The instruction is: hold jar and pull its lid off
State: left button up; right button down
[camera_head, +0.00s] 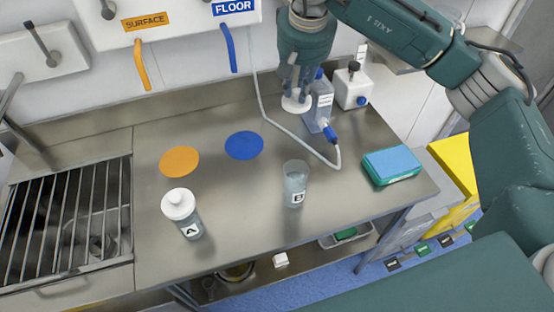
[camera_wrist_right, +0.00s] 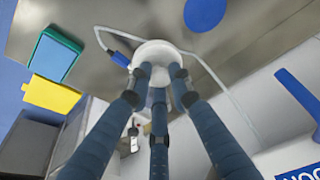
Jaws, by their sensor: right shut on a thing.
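Jar B (camera_head: 295,187) is a clear, open-topped jar standing upright on the steel table, with no lid on it. My right gripper (camera_head: 297,94) is shut on a round white lid (camera_head: 296,104), held in the air above the back of the table, behind jar B and clear of it. In the right wrist view the fingers (camera_wrist_right: 160,72) close around the same lid (camera_wrist_right: 158,50). Jar A (camera_head: 189,225) stands upright at the front left with its own white lid (camera_head: 178,203) on. My left gripper is not in view.
Flat orange (camera_head: 179,161) and blue (camera_head: 244,145) discs lie on the table. A bottle-like device (camera_head: 318,106) with a grey hose stands behind the lid, beside a white box (camera_head: 352,90). A green box with a blue top (camera_head: 391,165) is at the right. A grate (camera_head: 65,222) is at left.

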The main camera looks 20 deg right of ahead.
jog(key=w+d+f+m, duration=0.2)
jog(key=w, duration=0.2)
jog(key=p, duration=0.3)
send_near(294, 145)
jog(key=shift+w, duration=0.65)
notch_tip(294, 145, down, 4)
jog(key=shift+p, duration=0.7)
jog(key=shift+f, duration=0.1)
jog(key=shift+f+b, duration=0.15)
jog(key=shift+b, duration=0.15)
jog(key=c, duration=1.6)
grip_release()
